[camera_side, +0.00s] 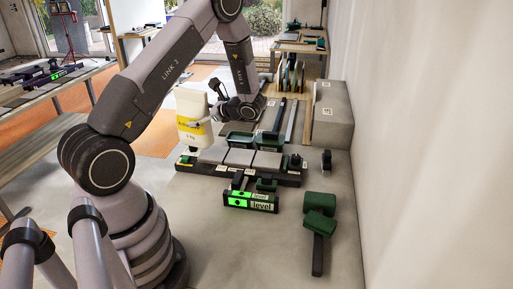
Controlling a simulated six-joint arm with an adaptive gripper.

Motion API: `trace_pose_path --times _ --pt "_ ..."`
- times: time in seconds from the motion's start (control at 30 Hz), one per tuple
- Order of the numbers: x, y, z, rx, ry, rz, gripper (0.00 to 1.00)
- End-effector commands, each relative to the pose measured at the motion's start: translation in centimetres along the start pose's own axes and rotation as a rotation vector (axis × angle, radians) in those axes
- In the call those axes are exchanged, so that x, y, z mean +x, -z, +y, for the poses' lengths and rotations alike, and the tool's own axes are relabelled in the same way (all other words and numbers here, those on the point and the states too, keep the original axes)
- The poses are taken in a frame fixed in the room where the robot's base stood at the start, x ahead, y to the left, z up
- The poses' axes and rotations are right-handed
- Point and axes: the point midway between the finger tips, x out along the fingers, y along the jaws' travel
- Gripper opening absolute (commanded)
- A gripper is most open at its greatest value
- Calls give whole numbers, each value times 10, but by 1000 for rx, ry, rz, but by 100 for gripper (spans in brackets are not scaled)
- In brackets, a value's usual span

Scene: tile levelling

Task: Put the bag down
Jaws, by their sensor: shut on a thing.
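The bag (192,112) is white with a yellow band and a printed weight label. It is upright at the left of the work area, above or at the left rear edge of the dark board (285,177). My gripper (212,117) is at the bag's right side and shut on it. Its fingers are small and partly hidden by the bag. I cannot tell clearly whether the bag's bottom touches anything.
Grey tiles (240,157) lie in a row on the board, with green tools around them. A green level (250,201) stands in front. A green-headed mallet (319,226) lies at front right. A concrete block (332,115) stands by the right wall.

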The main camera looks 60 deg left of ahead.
Motion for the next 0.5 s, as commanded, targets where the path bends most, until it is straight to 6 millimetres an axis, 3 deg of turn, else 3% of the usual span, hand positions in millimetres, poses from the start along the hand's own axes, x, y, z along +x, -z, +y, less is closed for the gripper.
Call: trace_pose_path --times 0.1,0.3,0.5 --pt "-10 3 36 42 69 16 24" --pt "-17 -3 86 89 145 54 24" --pt "-17 -8 111 113 175 76 24"
